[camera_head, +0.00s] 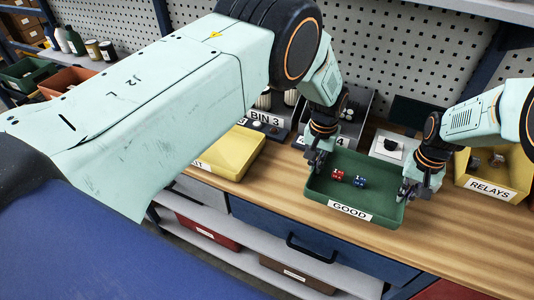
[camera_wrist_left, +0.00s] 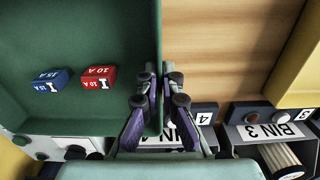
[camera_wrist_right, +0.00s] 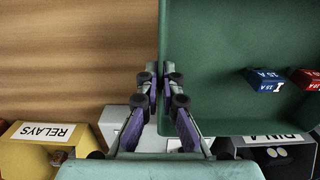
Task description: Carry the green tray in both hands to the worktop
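The green tray (camera_head: 384,188), labelled GOOD, is level at the wooden worktop (camera_head: 440,235); I cannot tell whether it rests on it or is just above. A red 10 A block (camera_head: 337,175) and a blue 15 A block (camera_head: 360,182) lie inside it. My left gripper (camera_head: 316,162) is shut on the tray's left wall, with the wall between its fingers in the left wrist view (camera_wrist_left: 161,85). My right gripper (camera_head: 408,190) is shut on the right wall, which also shows between its fingers in the right wrist view (camera_wrist_right: 161,85).
A yellow bin (camera_head: 232,153) stands left of the tray. A yellow RELAYS bin (camera_head: 490,182) stands to the right. Grey numbered bins (camera_head: 352,130) and a white box with a black knob (camera_head: 388,150) are behind. Bare worktop lies in front and to the right.

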